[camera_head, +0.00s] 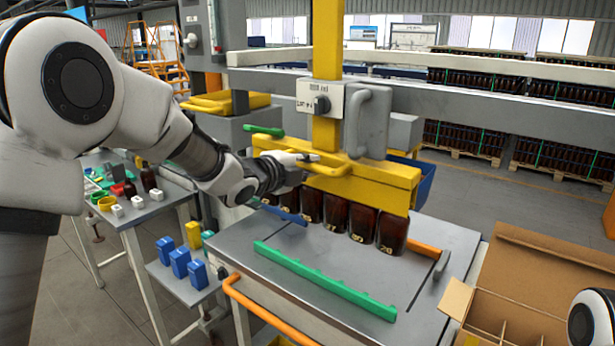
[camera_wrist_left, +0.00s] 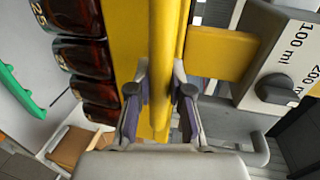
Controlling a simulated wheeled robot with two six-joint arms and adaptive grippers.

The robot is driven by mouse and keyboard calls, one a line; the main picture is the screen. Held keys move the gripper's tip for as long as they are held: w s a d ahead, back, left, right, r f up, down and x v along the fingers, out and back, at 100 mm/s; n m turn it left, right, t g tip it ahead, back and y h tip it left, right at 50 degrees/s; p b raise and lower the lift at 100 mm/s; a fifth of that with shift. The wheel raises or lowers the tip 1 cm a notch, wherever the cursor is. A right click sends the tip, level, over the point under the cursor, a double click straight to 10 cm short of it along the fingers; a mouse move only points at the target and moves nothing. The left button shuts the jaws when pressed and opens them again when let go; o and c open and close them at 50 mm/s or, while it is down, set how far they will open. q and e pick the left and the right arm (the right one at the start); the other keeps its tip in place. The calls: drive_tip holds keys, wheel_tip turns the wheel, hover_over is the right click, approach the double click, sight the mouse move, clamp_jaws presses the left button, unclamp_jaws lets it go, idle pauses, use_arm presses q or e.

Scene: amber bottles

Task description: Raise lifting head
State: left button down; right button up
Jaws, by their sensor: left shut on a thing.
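The yellow lifting head (camera_head: 390,178) hangs on a yellow column (camera_head: 327,60) over the grey table. A row of amber bottles (camera_head: 362,222) with numbers sits directly under it. Whether their bases touch the table I cannot tell. My left gripper (camera_head: 300,163) is at the head's left part, shut on its yellow handle bar. In the left wrist view the fingers (camera_wrist_left: 160,92) stand on either side of the yellow bar (camera_wrist_left: 165,50), with bottles (camera_wrist_left: 82,60) to the left. My right gripper is out of view; only part of my right arm shows at the lower right.
A green toothed strip (camera_head: 325,280) lies on the grey table (camera_head: 405,275), with an orange rail (camera_head: 265,310) at its front. An open cardboard box (camera_head: 515,310) with dividers stands at the right. A side table (camera_head: 150,208) with small parts is at the left.

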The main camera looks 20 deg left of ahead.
use_arm(q)
drive_tip(key=shift+w+r, duration=0.1)
drive_tip(key=shift+r, duration=0.35)
drive_tip(key=c, duration=1.1)
unclamp_jaws()
drive_tip(key=shift+o, duration=0.2)
drive_tip(key=shift+d+f, duration=0.1)
drive_tip(key=shift+d, duration=0.05)
drive_tip(key=shift+s, duration=0.2)
drive_tip(key=shift+s+a, duration=0.25)
drive_tip(key=shift+s, duration=0.05)
drive_tip(key=v, duration=1.1)
drive_tip(key=shift+d, duration=0.1)
drive_tip(key=shift+s, duration=0.1)
